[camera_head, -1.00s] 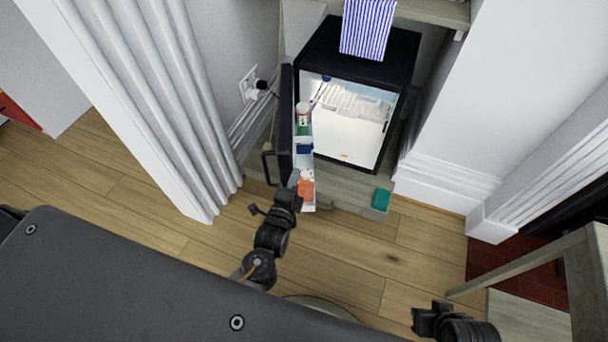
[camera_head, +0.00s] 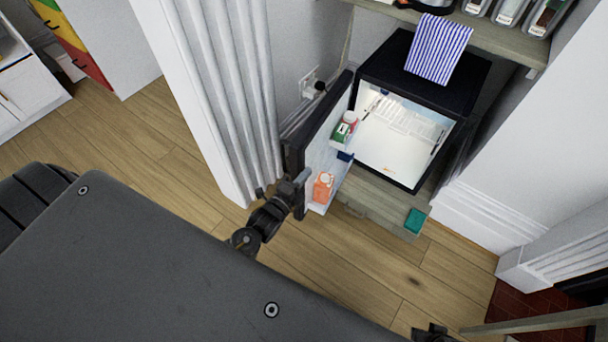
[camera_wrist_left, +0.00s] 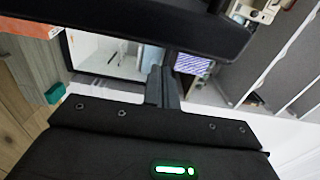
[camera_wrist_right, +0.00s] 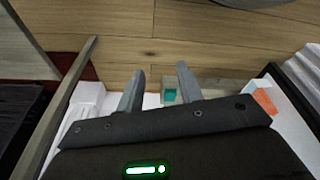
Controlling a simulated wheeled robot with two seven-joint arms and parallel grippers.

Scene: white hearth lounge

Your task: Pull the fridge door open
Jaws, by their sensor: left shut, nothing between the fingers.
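A small black fridge (camera_head: 430,75) stands under a wooden shelf, its white interior (camera_head: 395,160) lit. Its black door (camera_head: 318,115) stands open to the left, hinged at the back left. The door's inner racks hold a few items, including an orange one (camera_head: 322,187). My left gripper (camera_head: 302,178) is shut and empty by the door's free lower end; I cannot tell whether it touches. Its closed fingers also show in the left wrist view (camera_wrist_left: 162,86). The door handle is hidden. My right gripper (camera_wrist_right: 160,72) is open and empty, mostly cut off in the head view.
A white fluted pilaster (camera_head: 225,90) stands left of the door. A striped cloth (camera_head: 440,48) hangs from the shelf (camera_head: 500,38). A teal block (camera_head: 415,221) lies at the front of the fridge's wooden base. A wooden frame piece (camera_head: 545,321) is lower right. Floor between is clear.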

